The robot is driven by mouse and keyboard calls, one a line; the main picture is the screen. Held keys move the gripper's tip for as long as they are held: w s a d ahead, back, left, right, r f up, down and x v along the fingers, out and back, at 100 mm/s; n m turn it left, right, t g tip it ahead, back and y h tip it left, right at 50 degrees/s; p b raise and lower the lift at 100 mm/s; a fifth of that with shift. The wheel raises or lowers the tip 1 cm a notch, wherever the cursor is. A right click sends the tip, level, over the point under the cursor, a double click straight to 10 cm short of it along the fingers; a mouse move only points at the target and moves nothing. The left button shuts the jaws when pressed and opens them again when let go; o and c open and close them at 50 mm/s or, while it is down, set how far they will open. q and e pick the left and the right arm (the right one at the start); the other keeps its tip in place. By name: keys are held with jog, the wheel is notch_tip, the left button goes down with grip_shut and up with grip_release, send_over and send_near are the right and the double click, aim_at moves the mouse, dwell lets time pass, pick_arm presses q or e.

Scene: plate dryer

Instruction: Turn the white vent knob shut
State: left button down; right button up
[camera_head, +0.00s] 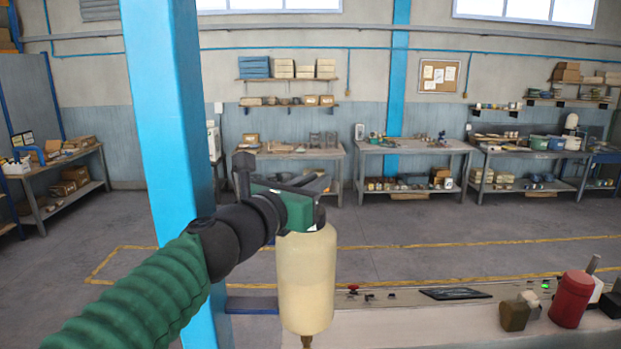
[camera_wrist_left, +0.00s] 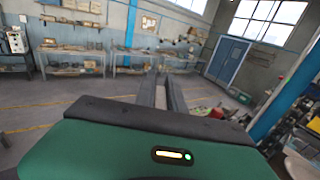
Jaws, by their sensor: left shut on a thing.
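My left gripper (camera_head: 322,181) reaches in from the left in the head view, above the near bench. Its dark fingers also show in the wrist view (camera_wrist_left: 161,90), pointing away and close together. The thing between them is hidden. A cream cylinder (camera_head: 306,280) with a rounded lower end and a brown stem is directly below the gripper body, which covers its top; I cannot tell whether they touch. I cannot pick out a white vent knob in either view. My right gripper is not in view.
The near bench (camera_head: 430,325) carries a dark flat panel (camera_head: 455,293), a red cylinder (camera_head: 571,298) and tan-and-dark blocks (camera_head: 516,314) on the right. A blue post (camera_head: 165,120) stands left. Open floor (camera_head: 400,220) lies beyond, with workbenches along the far wall.

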pick_arm(q)
jog(key=shift+s+d+f+m+g+h+p, duration=0.1)
jog(key=shift+f+m+g+h+p, duration=0.1)
jog(key=shift+m+g+h, duration=0.55)
jog(key=shift+d+f+m+g+h+p, duration=0.15)
jog(key=shift+m+g+h, duration=0.3)
jog(key=shift+h, duration=0.5)
jog(key=c, duration=1.6)
grip_release()
jog(key=shift+o, duration=1)
jog(key=shift+d, duration=0.1)
jog(key=shift+w+r, duration=0.1)
jog(key=shift+w, duration=0.1)
